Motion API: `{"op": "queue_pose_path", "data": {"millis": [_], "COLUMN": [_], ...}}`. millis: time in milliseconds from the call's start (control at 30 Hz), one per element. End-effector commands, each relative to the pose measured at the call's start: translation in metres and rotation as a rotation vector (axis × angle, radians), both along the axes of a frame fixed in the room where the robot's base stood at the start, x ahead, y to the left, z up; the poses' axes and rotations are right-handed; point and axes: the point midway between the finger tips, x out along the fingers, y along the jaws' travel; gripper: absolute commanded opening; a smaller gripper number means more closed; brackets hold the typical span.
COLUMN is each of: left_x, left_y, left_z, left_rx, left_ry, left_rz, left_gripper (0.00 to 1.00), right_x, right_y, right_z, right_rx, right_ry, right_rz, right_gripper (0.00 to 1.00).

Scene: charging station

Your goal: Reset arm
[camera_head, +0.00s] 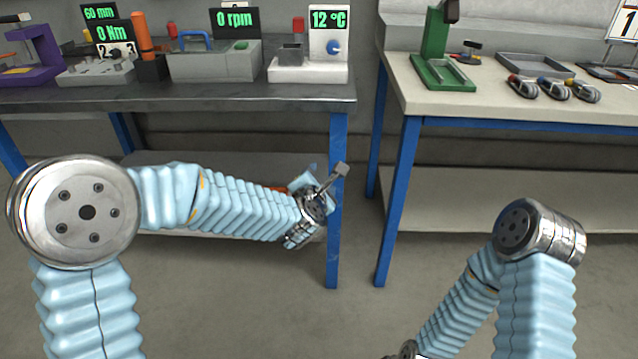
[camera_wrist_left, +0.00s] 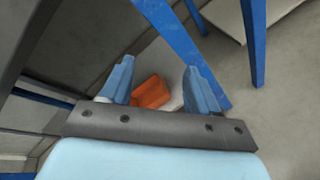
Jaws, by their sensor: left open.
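My left arm (camera_head: 240,205) comes in from the left and reaches across in front of the dark-topped table. My left gripper (camera_head: 305,182) is at its end, in front of the table's blue right leg. In the left wrist view the two blue fingers of the left gripper (camera_wrist_left: 160,85) stand apart with nothing held between them. My right arm (camera_head: 535,290) is folded at the lower right; its gripper is out of the picture.
The dark table (camera_head: 200,93) holds several devices with green displays. The pale table (camera_head: 500,110) on the right carries a green stand (camera_head: 440,70) and a grey tray (camera_head: 535,66). An orange object (camera_wrist_left: 151,92) lies beyond the left fingers. A floor gap separates the tables.

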Motion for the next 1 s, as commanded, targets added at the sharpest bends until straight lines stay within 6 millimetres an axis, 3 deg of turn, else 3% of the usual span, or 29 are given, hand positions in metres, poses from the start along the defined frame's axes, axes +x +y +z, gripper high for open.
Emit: {"op": "queue_pose_path", "data": {"millis": [467, 567, 667, 767, 867, 900, 1000], "left_x": [0.0, 0.0, -0.005, -0.024, -0.063, -0.082, -0.14], "left_y": [0.0, 0.0, 0.011, 0.027, 0.047, 0.054, 0.07], "left_z": [-0.002, -0.002, -0.048, -0.119, -0.198, -0.226, -0.288], "left_rx": [0.01, 0.009, 0.17, 0.422, 0.681, 0.77, 0.947], "left_ry": [0.003, 0.003, 0.066, 0.164, 0.269, 0.305, 0.364], "left_rz": [-0.006, -0.006, -0.082, -0.248, -0.493, -0.605, -0.909], "left_gripper": [0.61, 0.61, 0.61, 0.61, 0.61, 0.61, 0.61], "right_x": [0.0, 0.004, 0.005, 0.004, 0.004, 0.004, 0.004], "right_y": [0.0, -0.011, -0.012, -0.011, -0.011, -0.011, -0.01], "right_z": [0.0, 0.001, 0.001, 0.002, 0.003, 0.004, 0.005], "right_rx": [0.0, -0.017, -0.019, -0.018, -0.017, -0.017, -0.016], "right_ry": [0.0, -0.009, -0.008, -0.008, -0.008, -0.008, -0.008], "right_rz": [0.0, -0.022, -0.024, -0.022, -0.021, -0.021, -0.02], "right_gripper": [0.43, 0.43, 0.43, 0.43, 0.43, 0.43, 0.43]}}
